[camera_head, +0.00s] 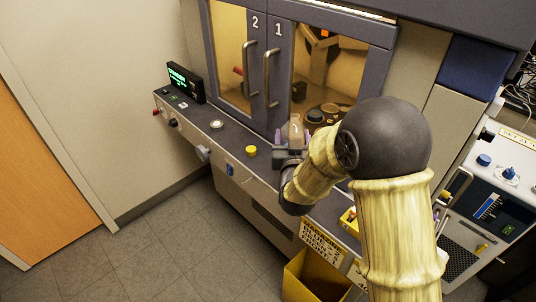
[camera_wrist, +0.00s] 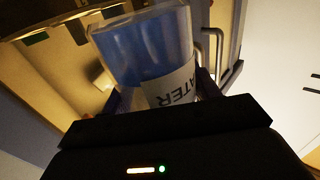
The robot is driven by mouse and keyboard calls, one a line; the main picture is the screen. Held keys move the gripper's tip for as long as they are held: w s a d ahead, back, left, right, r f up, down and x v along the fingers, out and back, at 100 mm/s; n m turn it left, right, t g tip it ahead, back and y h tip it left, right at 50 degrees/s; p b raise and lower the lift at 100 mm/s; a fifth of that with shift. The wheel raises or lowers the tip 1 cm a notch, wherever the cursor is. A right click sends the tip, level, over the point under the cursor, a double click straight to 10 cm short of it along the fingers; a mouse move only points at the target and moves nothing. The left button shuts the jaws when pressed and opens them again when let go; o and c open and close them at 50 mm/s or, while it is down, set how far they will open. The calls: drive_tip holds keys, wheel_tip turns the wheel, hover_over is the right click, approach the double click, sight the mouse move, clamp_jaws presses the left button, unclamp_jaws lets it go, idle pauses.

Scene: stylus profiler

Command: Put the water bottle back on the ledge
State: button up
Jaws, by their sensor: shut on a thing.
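The water bottle (camera_wrist: 148,48) is clear with blue contents and a white label with dark letters. My gripper (camera_wrist: 164,92) is shut on it, with a purple finger on each side of the label. In the head view the bottle (camera_head: 296,129) looks upright between the fingertips of my gripper (camera_head: 293,138), in front of the machine's doors. The ledge (camera_head: 232,139) is the dark grey strip along the machine's front, below the doors. The bottle is over or near this ledge; whether its base touches it is hidden by my gripper.
A yellow button (camera_head: 251,150), a round white-topped knob (camera_head: 216,124) and a small display (camera_head: 185,82) are on the ledge, left of my gripper. Door handles (camera_head: 270,79) stick out behind it. A yellow bin (camera_head: 308,278) stands on the floor below.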

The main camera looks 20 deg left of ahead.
drive_tip(key=shift+f, duration=2.4)
drive_tip(key=shift+f, duration=0.1)
drive_tip(key=shift+f, duration=2)
drive_tip(key=shift+f, duration=0.15)
drive_tip(key=o, duration=1.5)
